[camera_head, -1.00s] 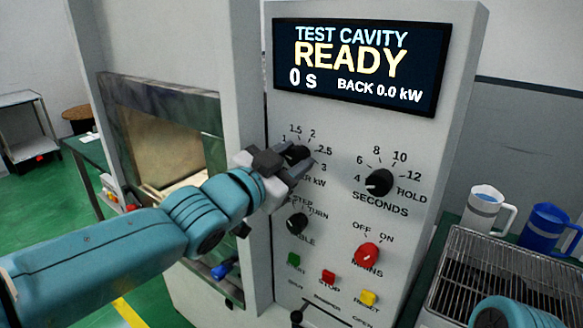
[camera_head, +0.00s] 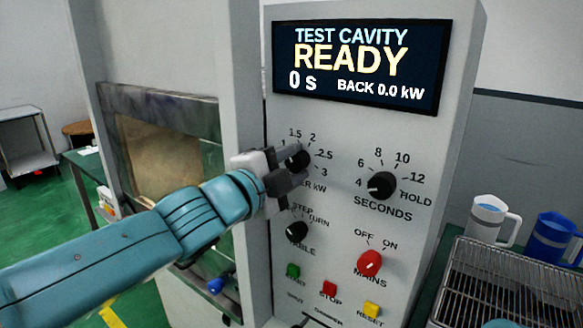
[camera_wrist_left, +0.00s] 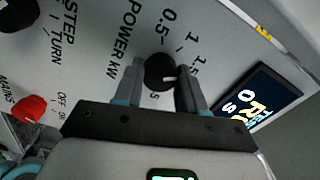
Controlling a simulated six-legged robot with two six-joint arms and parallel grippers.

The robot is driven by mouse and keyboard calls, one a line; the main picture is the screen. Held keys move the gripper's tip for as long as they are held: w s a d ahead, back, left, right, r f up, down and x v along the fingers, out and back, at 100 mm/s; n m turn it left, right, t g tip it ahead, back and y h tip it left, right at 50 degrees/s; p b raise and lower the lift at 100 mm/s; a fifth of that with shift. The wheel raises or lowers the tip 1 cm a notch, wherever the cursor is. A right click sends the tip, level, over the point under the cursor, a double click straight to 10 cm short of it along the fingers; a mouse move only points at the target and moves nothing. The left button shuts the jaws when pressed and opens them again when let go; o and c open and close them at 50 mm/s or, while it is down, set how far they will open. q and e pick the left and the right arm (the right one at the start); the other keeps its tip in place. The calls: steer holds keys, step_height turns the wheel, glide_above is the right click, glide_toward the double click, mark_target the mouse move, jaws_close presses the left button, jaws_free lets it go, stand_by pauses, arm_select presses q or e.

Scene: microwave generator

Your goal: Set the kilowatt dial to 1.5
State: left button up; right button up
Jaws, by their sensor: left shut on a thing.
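The kilowatt dial (camera_head: 297,158) is a black round knob on the grey panel, under the display, with marks including 1, 1.5, 2, 2.5 and 3 around it. My left gripper (camera_head: 285,168) is at this dial and partly covers it. In the left wrist view, the dial (camera_wrist_left: 158,72) sits between the two fingers of my left gripper (camera_wrist_left: 160,80), which is shut on it. The dial's white mark points toward the right finger there. That finger hides some marks, so I cannot tell the exact setting. My right gripper is out of view.
The display (camera_head: 360,65) reads READY, 0 s and BACK 0.0 kW. The seconds dial (camera_head: 381,185) is right of the kilowatt dial. A black step/turn knob (camera_head: 297,231) and the red mains knob (camera_head: 369,263) are below. A wire rack (camera_head: 505,290) and mugs stand at right.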

arm_select(q)
steer(key=shift+m, duration=0.5)
stand_by(0.3)
steer(key=o, duration=1.1)
steer(key=shift+s, duration=0.1)
steer(key=shift+s+a, duration=0.25)
steer(key=p+v, duration=0.1)
steer(key=v, duration=1.4)
steer(key=shift+s+a, duration=0.1)
steer(key=shift+s, duration=0.1)
